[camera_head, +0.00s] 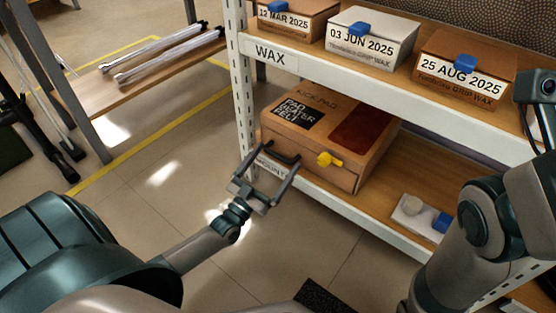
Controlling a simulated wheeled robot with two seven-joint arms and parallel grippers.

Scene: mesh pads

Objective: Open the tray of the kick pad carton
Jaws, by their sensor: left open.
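The kick pad carton (358,112) is a brown box on the lower shelf, with a black label and a dark red panel on its top. Its front tray (325,182) carries a yellow knob or clip (330,159) and a dark handle (281,156) towards the left. The tray looks shut. My left gripper (275,168) is open at the carton's front left, its fingers close to the dark handle; I cannot tell whether they touch it. My right arm shows at the right edge, but its gripper is not clearly visible.
Three wax boxes (370,40) stand on the upper shelf (400,83), above the carton. A small white item with a blue part (418,214) lies right of the carton on the lower shelf. A bench (150,80) with metal rods stands at left.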

